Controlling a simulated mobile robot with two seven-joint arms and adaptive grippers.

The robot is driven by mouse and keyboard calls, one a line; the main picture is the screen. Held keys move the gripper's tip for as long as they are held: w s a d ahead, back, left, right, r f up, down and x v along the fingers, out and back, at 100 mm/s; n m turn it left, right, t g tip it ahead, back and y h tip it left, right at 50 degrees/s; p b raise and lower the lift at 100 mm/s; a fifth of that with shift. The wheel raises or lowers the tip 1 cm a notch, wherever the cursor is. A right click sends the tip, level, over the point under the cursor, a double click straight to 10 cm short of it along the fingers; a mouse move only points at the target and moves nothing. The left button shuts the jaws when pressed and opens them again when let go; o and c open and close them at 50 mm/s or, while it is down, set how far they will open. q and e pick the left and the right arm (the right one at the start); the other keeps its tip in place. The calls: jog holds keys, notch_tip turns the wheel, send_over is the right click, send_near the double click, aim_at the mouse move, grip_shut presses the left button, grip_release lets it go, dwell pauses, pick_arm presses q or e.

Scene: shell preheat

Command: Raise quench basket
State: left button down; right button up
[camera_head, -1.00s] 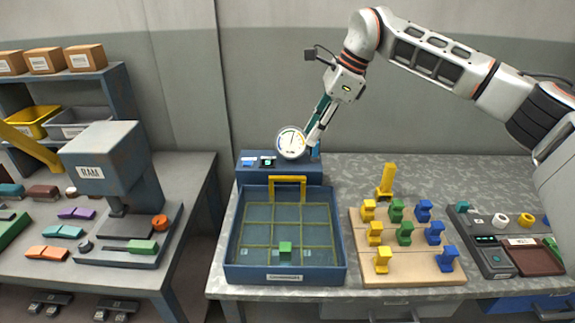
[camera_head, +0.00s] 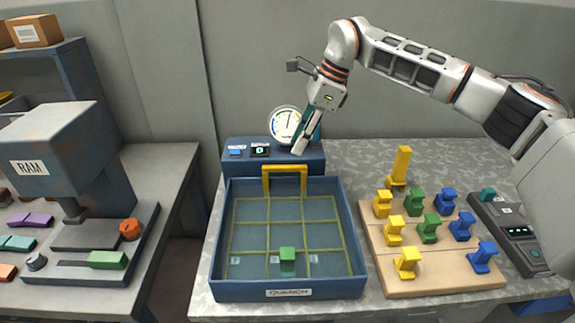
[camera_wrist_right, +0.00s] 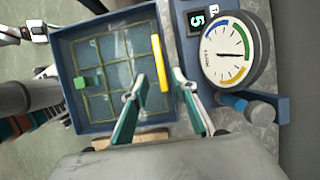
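The quench basket is a yellow wire grid (camera_head: 266,221) with an upright yellow handle (camera_head: 285,168) at its back edge. It sits inside a blue open tank (camera_head: 289,293) labelled QUENCH, and a green block (camera_head: 287,260) lies in its front middle cell. My right gripper (camera_head: 299,148) is above and behind the handle. In the right wrist view the gripper (camera_wrist_right: 158,84) is open and empty. The handle bar (camera_wrist_right: 160,64) shows between its fingers, apart from them as far as I can tell.
A round gauge (camera_head: 286,124) and a blue control box (camera_head: 243,162) stand behind the tank. A wooden board (camera_head: 420,281) with yellow, green and blue pieces is right of it. A RAM press (camera_head: 52,147) stands on the left table. A gap separates the tables.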

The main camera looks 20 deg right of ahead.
aim_at(285, 166)
jog(key=x, duration=0.7)
jog(key=shift+a, duration=0.1)
jog(key=shift+r, duration=0.1)
grip_shut()
